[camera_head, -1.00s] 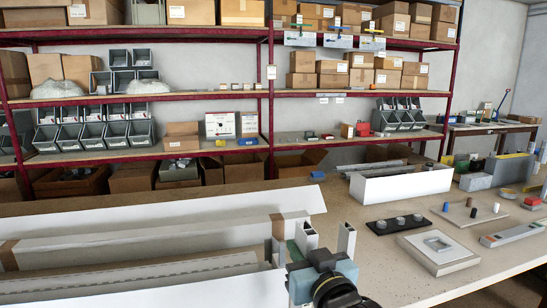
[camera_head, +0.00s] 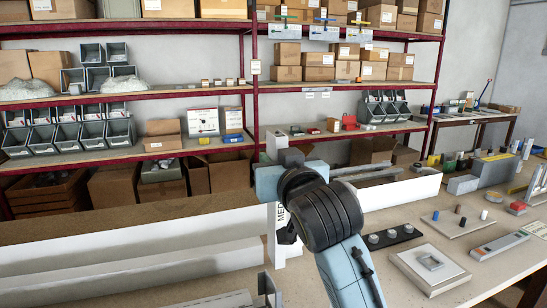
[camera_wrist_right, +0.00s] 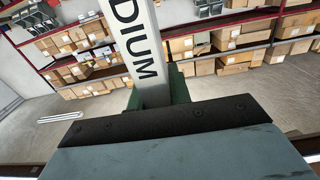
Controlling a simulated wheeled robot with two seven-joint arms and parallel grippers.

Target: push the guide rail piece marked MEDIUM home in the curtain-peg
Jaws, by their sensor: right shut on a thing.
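The MEDIUM guide rail piece (camera_head: 280,232) is a long white profile with black lettering, standing about upright in the head view. My right gripper (camera_head: 284,168) is shut on it, and my arm covers part of the piece. In the right wrist view the piece (camera_wrist_right: 140,50) shows "DIUM" and runs up from between the green-padded fingers of the gripper (camera_wrist_right: 157,92). Its lower end is hard to make out, and I cannot tell whether it touches anything. I cannot pick out the curtain-peg with certainty. My left gripper is not in view.
Long white channels (camera_head: 120,245) lie at the left of the bench. A white box (camera_head: 405,187) stands behind my right arm. A black plate with grey knobs (camera_head: 390,237), a board with coloured pegs (camera_head: 460,222) and a grey block plate (camera_head: 430,268) lie to the right.

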